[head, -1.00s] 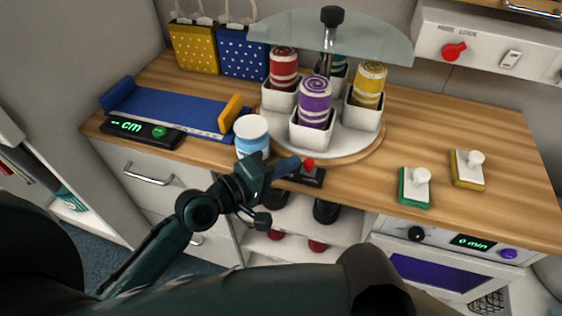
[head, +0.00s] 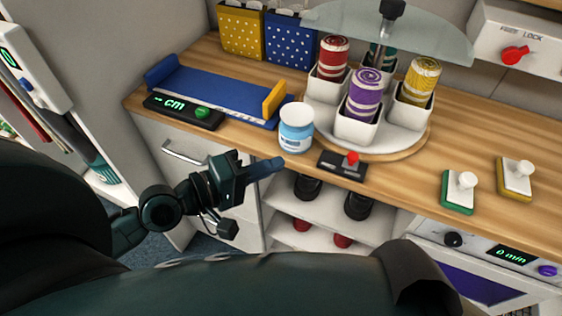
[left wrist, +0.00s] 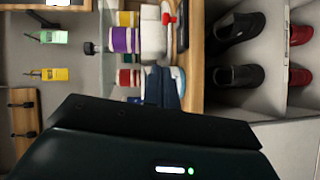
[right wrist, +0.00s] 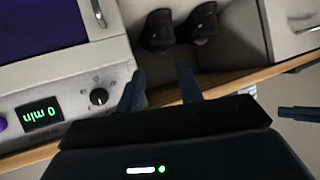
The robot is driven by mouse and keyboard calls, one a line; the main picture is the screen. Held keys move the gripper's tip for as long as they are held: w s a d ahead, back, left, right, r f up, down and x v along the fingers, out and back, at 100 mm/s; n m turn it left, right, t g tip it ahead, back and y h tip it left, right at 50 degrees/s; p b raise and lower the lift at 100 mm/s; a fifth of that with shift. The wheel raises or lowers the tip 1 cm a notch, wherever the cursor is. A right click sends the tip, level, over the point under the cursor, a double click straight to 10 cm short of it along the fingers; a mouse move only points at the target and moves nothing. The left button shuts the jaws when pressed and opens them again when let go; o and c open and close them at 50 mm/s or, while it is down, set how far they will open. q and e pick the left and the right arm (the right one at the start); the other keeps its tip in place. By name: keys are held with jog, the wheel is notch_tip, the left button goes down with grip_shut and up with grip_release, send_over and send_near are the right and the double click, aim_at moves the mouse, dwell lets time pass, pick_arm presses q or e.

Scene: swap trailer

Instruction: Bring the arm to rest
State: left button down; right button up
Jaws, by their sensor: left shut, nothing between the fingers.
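My left gripper (head: 276,164) is shut and empty, in front of the counter edge, left of the small black switch box with a red knob (head: 352,158) and below the blue-and-white jar (head: 296,130). Its closed fingers (left wrist: 166,86) also show in the left wrist view. My right gripper (right wrist: 160,84) shows only in the right wrist view, its two fingers apart with nothing between them. It is near the counter edge and the oven panel. The left gripper's fingers (right wrist: 300,113) enter that view at the right.
The wooden counter (head: 408,172) carries a turntable (head: 405,141) with rolls in white cups, a blue measuring tray (head: 215,95) and two handled blocks (head: 458,192) (head: 515,180). Shoes (head: 358,205) stand on shelves below. Free air lies in front of the cabinet.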

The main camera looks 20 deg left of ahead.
pick_arm(q)
jog(key=shift+f, duration=0.1)
pick_arm(e)
jog(key=shift+r, duration=0.1)
dwell(0.4)
